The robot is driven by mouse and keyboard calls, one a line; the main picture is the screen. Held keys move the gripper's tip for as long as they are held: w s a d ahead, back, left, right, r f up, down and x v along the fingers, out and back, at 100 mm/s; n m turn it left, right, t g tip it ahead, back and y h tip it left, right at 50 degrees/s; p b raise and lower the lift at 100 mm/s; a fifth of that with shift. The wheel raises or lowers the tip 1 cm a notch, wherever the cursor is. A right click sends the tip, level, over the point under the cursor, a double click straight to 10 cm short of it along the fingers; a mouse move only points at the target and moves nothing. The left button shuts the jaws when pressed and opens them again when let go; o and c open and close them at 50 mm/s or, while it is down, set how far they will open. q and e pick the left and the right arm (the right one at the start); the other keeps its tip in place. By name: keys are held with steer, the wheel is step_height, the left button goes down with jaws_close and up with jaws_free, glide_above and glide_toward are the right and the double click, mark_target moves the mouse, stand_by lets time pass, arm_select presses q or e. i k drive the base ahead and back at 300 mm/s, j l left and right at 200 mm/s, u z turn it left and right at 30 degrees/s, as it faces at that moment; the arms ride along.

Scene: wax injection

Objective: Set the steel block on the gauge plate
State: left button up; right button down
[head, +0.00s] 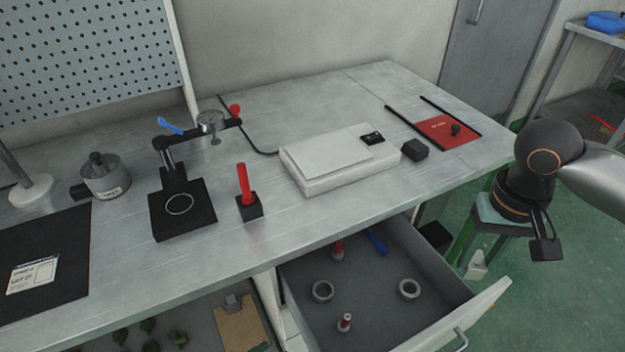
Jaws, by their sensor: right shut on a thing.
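My right gripper (545,243) hangs beyond the bench's right end, over the floor. It is shut on a small dark block (546,251), which I take for the steel block; it is hard to tell from the dark fingertips. The gauge plate seems to be the black square plate (197,223) on the bench at centre left. A pale ring outline marks its top, and nothing stands on it. A dial gauge (210,122) hangs from an arm above its back edge. My left gripper is not in view.
A white box (325,170), a black block (415,149) and a red mat (440,129) lie towards the bench's right. A red-handled tool (245,185) stands beside the plate. An open drawer (375,275) juts out in front, holding rings and red-topped pieces.

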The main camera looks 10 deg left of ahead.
mark_target(180, 204)
steer(key=j+u, duration=0.15)
steer(key=u, duration=0.3)
steer(key=k+j+u, duration=0.1)
steer(key=u, duration=0.4)
steer(key=j, duration=0.1)
